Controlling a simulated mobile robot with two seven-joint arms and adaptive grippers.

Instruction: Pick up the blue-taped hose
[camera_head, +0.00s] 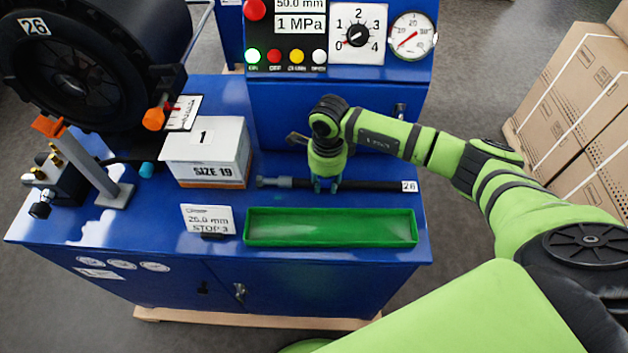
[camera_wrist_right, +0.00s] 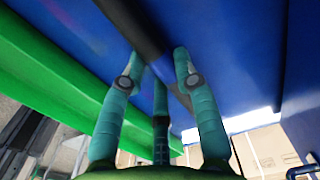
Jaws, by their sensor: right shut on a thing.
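A black hose (camera_head: 375,185) lies left to right over the blue bench top, behind the green tray. It has a grey metal fitting at its left end and a white 26 tag (camera_head: 409,186) at its right end. In the right wrist view the teal fingers (camera_wrist_right: 160,75) straddle the dark hose (camera_wrist_right: 135,25). Whether the hose is clear of the bench is hard to tell. My left gripper is not in view.
A green tray (camera_head: 330,241) runs along the front of the blue bench (camera_head: 150,233). A SIZE 19 box (camera_head: 207,152), a STOP 3 card (camera_head: 208,218) and a black crimper (camera_head: 90,70) stand left. A control panel (camera_head: 340,72) rises behind. Cardboard boxes (camera_head: 575,100) are at right.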

